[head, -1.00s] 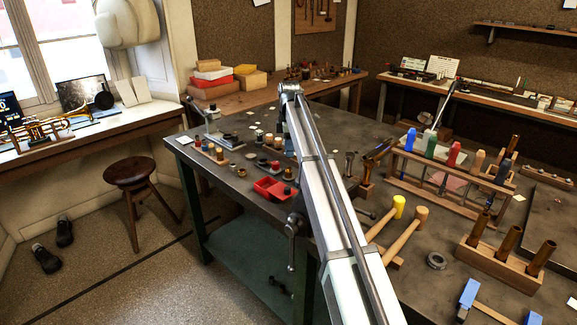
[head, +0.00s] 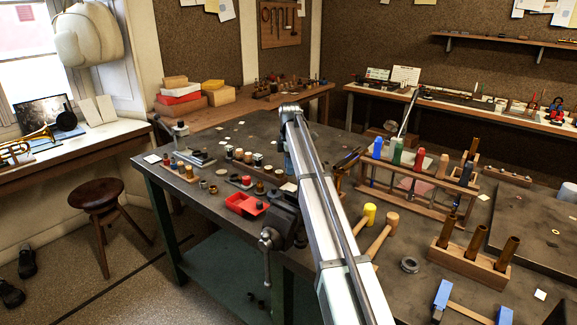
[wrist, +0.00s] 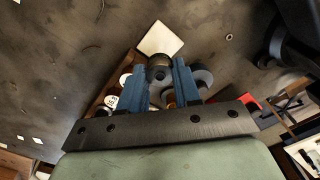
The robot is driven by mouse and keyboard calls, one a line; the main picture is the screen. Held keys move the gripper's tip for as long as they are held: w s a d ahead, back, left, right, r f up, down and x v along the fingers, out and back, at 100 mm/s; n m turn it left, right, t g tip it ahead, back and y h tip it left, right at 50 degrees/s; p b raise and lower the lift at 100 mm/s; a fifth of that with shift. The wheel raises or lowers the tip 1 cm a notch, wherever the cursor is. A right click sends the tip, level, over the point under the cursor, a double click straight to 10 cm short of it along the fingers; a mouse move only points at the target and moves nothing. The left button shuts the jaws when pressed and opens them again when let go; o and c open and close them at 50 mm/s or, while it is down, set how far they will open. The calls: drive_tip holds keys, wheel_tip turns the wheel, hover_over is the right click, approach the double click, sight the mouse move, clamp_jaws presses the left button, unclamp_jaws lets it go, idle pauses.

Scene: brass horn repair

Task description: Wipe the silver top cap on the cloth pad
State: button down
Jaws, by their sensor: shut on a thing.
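My gripper (wrist: 158,66) shows in the wrist view with its two blue fingers shut on a small round dark-grey metallic piece, which looks like the silver top cap (wrist: 158,74). A cream square, which looks like the cloth pad (wrist: 160,38), lies on the dark bench just beyond the fingertips. The cap overlaps the pad's near edge in this view; I cannot tell whether they touch. In the head view my arm hides most of the gripper, and the cap cannot be made out. A pale square (head: 289,187) beside my arm there may be the same pad.
A red tray (head: 240,206) and rows of small caps lie left of my arm. A vise (head: 284,222) sits at the bench's front edge. A wooden tool rack (head: 420,192), mallets (head: 369,214) and a block of brass tubes (head: 468,266) stand to the right.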

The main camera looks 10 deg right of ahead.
sight(291, 188)
drive_tip(key=shift+f, duration=0.1)
drive_tip(key=shift+f, duration=2.75)
drive_tip(key=shift+f, duration=0.15)
drive_tip(key=shift+s+d, duration=0.35)
drive_tip(key=shift+s, duration=0.05)
drive_tip(key=shift+w+a, duration=0.1)
drive_tip(key=shift+w, duration=0.05)
drive_tip(key=shift+w+a, duration=0.55)
drive_tip(key=shift+w, duration=0.05)
drive_tip(key=shift+s+d, duration=0.1)
drive_tip(key=shift+s, duration=0.1)
drive_tip(key=shift+s+d, duration=0.55)
